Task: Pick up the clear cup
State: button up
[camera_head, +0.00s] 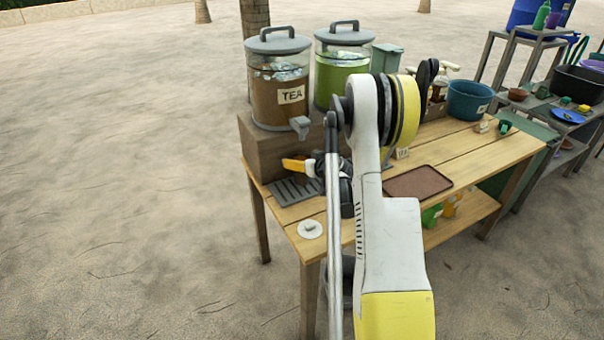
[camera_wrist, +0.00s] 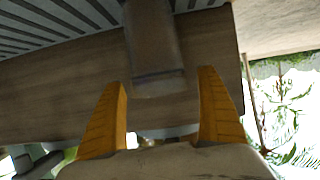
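In the wrist view, my gripper (camera_wrist: 163,100) has its two orange-yellow fingers wide apart, with nothing clasped between them. No clear cup can be made out in the head view, where my arm hides part of the table. There, my gripper (camera_head: 297,164) is above the slotted grey drip tray (camera_head: 292,192), in front of the wooden block (camera_head: 258,150) and below the tea dispenser's tap (camera_head: 300,126).
The tea dispenser (camera_head: 280,100) and a green-filled dispenser (camera_head: 341,70) stand on the block. A small white disc (camera_head: 310,229) lies near the wooden table's front-left corner. A brown tray (camera_head: 418,182) and a teal tub (camera_head: 469,99) are to the right of my arm.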

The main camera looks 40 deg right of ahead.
jog(key=c, duration=1.3)
jog(key=shift+r, duration=0.1)
